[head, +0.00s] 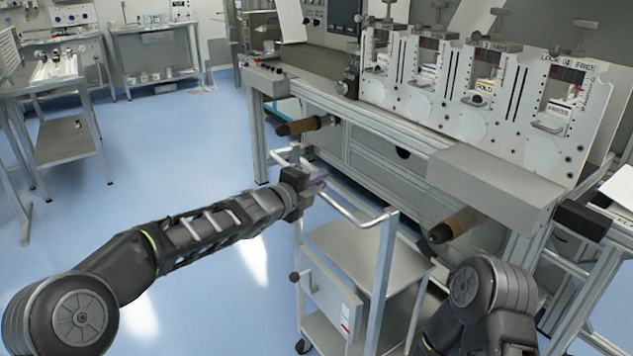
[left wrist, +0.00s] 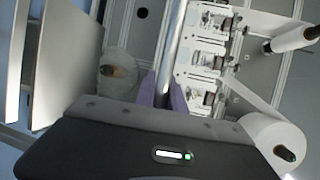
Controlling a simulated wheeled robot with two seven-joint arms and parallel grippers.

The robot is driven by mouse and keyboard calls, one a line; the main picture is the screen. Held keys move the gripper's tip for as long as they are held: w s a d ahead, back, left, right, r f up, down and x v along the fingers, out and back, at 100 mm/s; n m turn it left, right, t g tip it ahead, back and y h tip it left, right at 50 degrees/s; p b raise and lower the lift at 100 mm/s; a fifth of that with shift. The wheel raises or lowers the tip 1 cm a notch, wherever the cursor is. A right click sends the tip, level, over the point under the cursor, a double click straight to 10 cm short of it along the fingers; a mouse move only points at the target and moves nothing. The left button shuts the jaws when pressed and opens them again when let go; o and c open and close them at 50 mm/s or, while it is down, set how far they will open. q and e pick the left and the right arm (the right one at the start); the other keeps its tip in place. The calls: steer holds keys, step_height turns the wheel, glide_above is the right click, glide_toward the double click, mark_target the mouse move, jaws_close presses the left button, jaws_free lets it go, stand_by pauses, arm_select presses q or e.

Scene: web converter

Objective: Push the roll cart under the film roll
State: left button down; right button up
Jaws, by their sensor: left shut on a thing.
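The roll cart (head: 360,250) is a grey metal trolley with a tubular push handle and a small drawer box. It stands in front of the machine. My left gripper (head: 318,180) is shut on the handle bar at its far left part. In the left wrist view its purple fingers (left wrist: 163,92) lie on both sides of the shiny handle bar (left wrist: 173,50). A pale film roll (head: 485,238) with a brown core hangs below the machine's right part, right of the cart; it is partly hidden. My right arm shows at bottom right, but its gripper does not.
The long converter machine (head: 470,185) stands behind the cart. Benches (head: 75,150) stand at the far left. The blue floor (head: 175,150) left of the cart is clear.

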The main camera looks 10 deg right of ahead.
arm_select(q)
steer(key=c, duration=1.4)
jaws_free()
steer(key=shift+d, duration=0.1)
steer(key=b+v, duration=0.1)
steer(key=v, duration=0.6)
steer(key=shift+s+a, duration=0.25)
steer(key=shift+a, duration=0.05)
